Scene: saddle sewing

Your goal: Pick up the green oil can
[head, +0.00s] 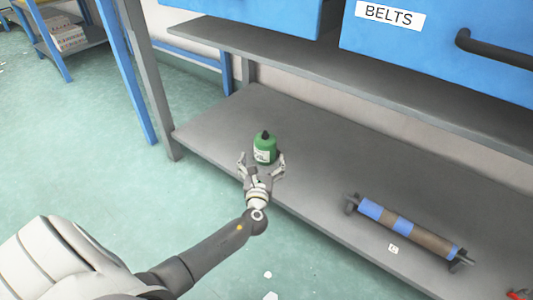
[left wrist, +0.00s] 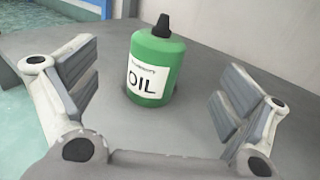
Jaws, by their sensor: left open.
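The green oil can (head: 265,145) stands upright on the lower grey shelf, close to its front edge. It has a black nozzle on top and a white label reading OIL, clear in the left wrist view (left wrist: 153,68). My left gripper (head: 262,165) is open at the front of the can. In the left wrist view its two fingers (left wrist: 155,85) stand wide apart, one to each side of the can, with gaps between them and the can. My right gripper is in neither view.
The lower shelf (head: 330,150) is bare around the can. A blue and brown roller (head: 408,228) lies to the right on it, with a small white tag (head: 393,248) in front. The upper shelf (head: 300,65) and blue drawers (head: 440,45) overhang behind. A grey post (head: 150,80) stands left.

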